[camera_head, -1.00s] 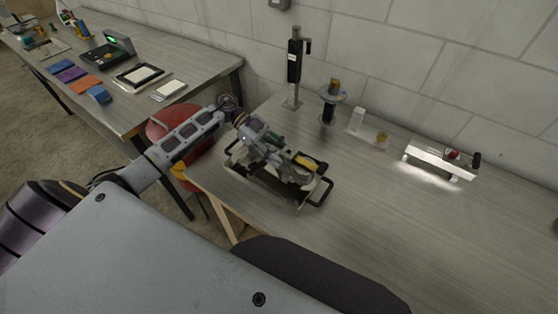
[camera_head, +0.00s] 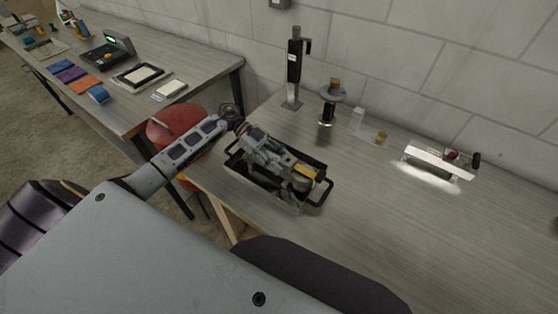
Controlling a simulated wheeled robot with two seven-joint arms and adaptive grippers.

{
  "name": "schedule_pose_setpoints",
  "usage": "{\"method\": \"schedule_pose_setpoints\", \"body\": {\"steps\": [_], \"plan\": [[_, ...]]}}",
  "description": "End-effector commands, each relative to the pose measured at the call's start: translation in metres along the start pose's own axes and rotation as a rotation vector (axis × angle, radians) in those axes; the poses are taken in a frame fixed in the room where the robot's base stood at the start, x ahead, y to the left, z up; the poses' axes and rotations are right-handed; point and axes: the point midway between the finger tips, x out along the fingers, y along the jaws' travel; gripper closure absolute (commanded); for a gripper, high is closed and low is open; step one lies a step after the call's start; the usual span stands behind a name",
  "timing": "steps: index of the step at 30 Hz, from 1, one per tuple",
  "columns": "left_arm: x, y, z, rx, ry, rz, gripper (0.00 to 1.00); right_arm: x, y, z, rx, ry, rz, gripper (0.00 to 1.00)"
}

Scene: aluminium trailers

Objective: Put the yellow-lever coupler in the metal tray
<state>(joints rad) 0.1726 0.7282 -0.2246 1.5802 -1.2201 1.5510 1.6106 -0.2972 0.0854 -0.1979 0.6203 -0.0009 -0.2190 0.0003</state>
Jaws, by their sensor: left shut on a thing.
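The metal tray (camera_head: 238,169), dark with black handles, sits on the near left part of the right-hand table. My left gripper (camera_head: 287,168) reaches over it from the left, its fingers pointing right and down. It is shut on the yellow-lever coupler (camera_head: 304,175), whose yellow lever shows near the tray's right end. The coupler is low, within the tray's outline. The gripper hides much of the coupler, and I cannot tell whether it touches the tray floor. My right gripper is not in view.
Behind the tray stand a black jack (camera_head: 294,66) and a dark spool-like part (camera_head: 328,104). A small white block (camera_head: 357,119) and a lit metal fixture (camera_head: 440,161) are farther right. A red stool (camera_head: 178,128) is left of the table. The table's right side is clear.

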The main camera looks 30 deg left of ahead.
Motion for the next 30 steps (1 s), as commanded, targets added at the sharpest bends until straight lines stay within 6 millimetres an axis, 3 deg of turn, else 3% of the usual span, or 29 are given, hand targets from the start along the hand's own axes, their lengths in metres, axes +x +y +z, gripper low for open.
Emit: {"method": "schedule_pose_setpoints", "body": {"steps": [7,8,13,30], "plan": [[0.0003,-0.0006,0.0,0.003,0.002,-0.001,1.0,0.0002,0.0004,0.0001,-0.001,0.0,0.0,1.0],[0.001,0.0,0.0017,0.0,0.0,0.0,0.6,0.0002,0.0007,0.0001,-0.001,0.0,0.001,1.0],[0.0009,-0.0001,0.0014,0.0,0.001,0.0,0.39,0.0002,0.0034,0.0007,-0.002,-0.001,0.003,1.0],[-0.0075,-0.0002,0.0001,0.0,0.0,0.0,0.39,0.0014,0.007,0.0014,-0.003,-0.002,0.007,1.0]]}}
